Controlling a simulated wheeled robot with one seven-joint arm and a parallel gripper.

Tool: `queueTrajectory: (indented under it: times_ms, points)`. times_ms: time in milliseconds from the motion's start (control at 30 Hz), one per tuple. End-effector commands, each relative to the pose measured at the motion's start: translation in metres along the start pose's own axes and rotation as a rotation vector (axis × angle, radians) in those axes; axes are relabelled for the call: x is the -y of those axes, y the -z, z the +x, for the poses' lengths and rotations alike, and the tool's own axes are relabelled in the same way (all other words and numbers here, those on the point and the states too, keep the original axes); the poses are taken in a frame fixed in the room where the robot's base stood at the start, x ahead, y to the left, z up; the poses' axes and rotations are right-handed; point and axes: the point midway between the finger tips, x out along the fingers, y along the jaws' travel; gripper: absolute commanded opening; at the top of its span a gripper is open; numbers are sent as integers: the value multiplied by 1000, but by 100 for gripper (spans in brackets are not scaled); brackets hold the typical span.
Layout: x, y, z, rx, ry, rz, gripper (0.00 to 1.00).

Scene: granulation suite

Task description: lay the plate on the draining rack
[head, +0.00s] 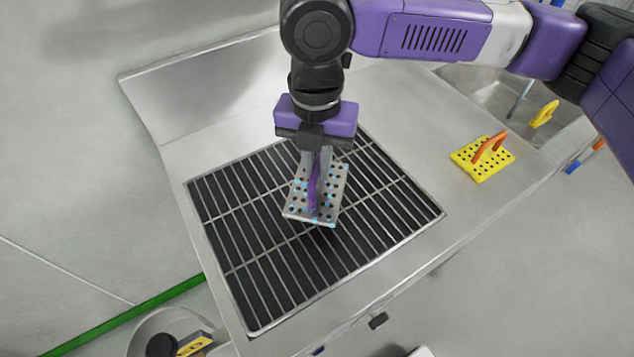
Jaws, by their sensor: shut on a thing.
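The plate (328,201) is a small grey metal rectangle with rows of holes, some of them light blue, and a purple handle standing on its upper face. My gripper (314,180) points down over it and is shut on the purple handle. The draining rack (260,245) is a dark grid of metal bars set in the steel counter. The plate is over the middle of the rack and looks roughly flat. I cannot tell whether its underside touches the bars. My gripper hides part of the handle and plate.
A yellow perforated plate (483,158) with an orange handle lies on the counter (420,125) to the right of the rack. A sink basin (490,90) is behind it, with a yellow item (544,113) at its edge. A round container (150,325) stands at lower left.

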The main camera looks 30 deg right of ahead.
Motion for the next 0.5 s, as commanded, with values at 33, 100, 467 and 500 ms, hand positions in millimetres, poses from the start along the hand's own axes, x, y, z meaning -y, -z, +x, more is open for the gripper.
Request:
queueTrajectory:
  times_ms: [33,100,467,500]
  points:
    - [0,0,6,-1,0,0,0]
    - [0,0,12,-1,-1,1,0]
    - [-1,0,46,-2,0,0,0]
    - [0,0,52,-1,1,0,0]
